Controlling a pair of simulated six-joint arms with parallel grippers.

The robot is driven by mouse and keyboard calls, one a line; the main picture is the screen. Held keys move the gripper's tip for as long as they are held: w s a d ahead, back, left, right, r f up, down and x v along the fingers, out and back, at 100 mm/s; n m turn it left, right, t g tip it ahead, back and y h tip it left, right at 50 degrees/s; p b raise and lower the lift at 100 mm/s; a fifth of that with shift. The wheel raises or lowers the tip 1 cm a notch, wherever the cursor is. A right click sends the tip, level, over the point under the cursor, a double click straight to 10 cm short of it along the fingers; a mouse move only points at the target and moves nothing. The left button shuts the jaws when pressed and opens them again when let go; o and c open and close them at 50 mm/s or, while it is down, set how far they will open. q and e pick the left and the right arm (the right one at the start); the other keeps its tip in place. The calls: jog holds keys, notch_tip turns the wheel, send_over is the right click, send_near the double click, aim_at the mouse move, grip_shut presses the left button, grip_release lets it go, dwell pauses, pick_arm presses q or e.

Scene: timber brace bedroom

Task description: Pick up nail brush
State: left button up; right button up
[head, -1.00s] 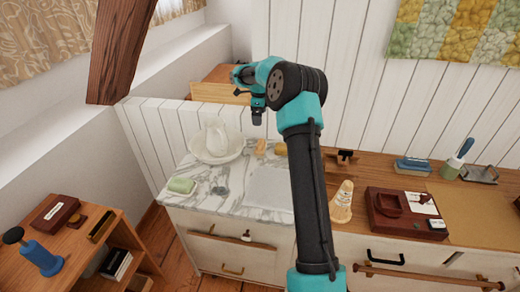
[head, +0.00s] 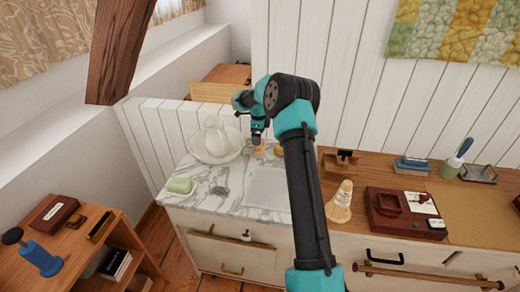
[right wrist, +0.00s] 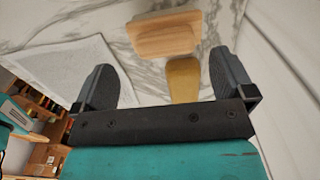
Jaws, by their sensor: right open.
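A two-tiered light wooden block, which looks like the nail brush (right wrist: 162,36), lies on the marble top ahead of my right gripper in the right wrist view. In the head view the nail brush (head: 260,148) shows as a small tan shape just below the gripper. A mustard-yellow rounded piece (right wrist: 183,80) lies beside it, partly hidden by the gripper's body; it also shows in the head view (head: 279,148). My right gripper (head: 257,141) is open and empty above the marble; its spread fingers (right wrist: 165,86) frame the yellow piece. My left gripper is not in view.
A white basin with a jug (head: 217,150) stands left of the gripper. A pale folded cloth (head: 268,187) lies nearer on the marble. The white panelled wall (head: 345,90) rises close behind the counter.

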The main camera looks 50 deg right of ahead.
jog(key=shift+d+f, duration=0.2)
jog(key=shift+f, duration=1.1)
jog(key=shift+d+f, duration=0.15)
jog(key=shift+f, duration=1.15)
jog(key=c, duration=1)
jog(key=shift+o, duration=0.2)
jog(key=shift+r, duration=0.1)
jog(key=shift+r, duration=0.5)
jog(key=shift+s+a+r, duration=0.2)
jog(key=shift+r, duration=0.45)
jog(key=shift+s+a+r, duration=0.15)
jog(key=shift+r, duration=0.45)
jog(key=s+a+r, duration=0.1)
jog(key=s+a, duration=0.9)
jog(key=a, duration=0.1)
jog(key=shift+a+r, duration=0.15)
